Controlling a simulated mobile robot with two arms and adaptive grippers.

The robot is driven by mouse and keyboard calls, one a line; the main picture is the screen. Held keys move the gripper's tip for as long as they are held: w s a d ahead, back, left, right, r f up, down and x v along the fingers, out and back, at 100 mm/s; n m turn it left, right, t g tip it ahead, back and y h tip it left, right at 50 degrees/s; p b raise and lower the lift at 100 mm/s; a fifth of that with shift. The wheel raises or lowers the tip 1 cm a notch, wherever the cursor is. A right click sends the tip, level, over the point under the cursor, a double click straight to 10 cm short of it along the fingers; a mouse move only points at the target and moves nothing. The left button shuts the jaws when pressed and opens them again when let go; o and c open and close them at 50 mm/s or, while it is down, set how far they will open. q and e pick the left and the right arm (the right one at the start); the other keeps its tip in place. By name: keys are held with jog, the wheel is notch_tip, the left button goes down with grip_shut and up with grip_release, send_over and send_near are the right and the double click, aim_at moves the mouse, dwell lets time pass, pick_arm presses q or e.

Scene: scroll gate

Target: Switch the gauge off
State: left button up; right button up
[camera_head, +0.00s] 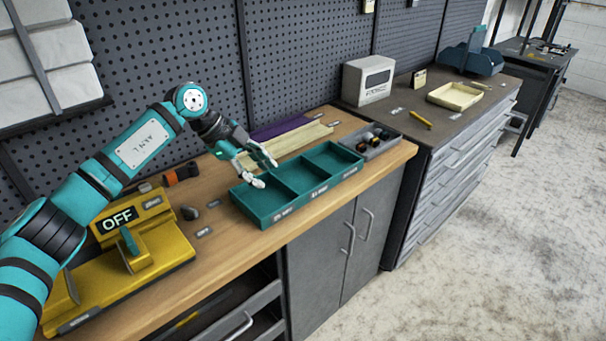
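A yellow device, which I take to be the gauge (160,249), stands at the left end of the wooden workbench. Its black panel (118,219) reads OFF in white letters. A teal lever (129,241) sits below the panel. My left arm passes in front of part of the device. My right gripper is not in view.
A grey bin (386,147) with small round items stands right of the teal tray. A cream tray (293,139) lies behind it. Small dark items (189,213) lie between gauge and tray. A white box (368,81) stands on the right-hand cabinet. A pegboard wall closes the back.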

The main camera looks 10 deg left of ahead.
pick_arm(q)
jog(key=s+d+r+m+t+h, duration=0.1)
jog(key=d+h, duration=0.4)
jog(key=d, duration=0.5)
jog(key=shift+s+d+r+m+h, duration=0.35)
jog(key=shift+s+m, duration=0.25)
jog(key=shift+s, duration=0.2)
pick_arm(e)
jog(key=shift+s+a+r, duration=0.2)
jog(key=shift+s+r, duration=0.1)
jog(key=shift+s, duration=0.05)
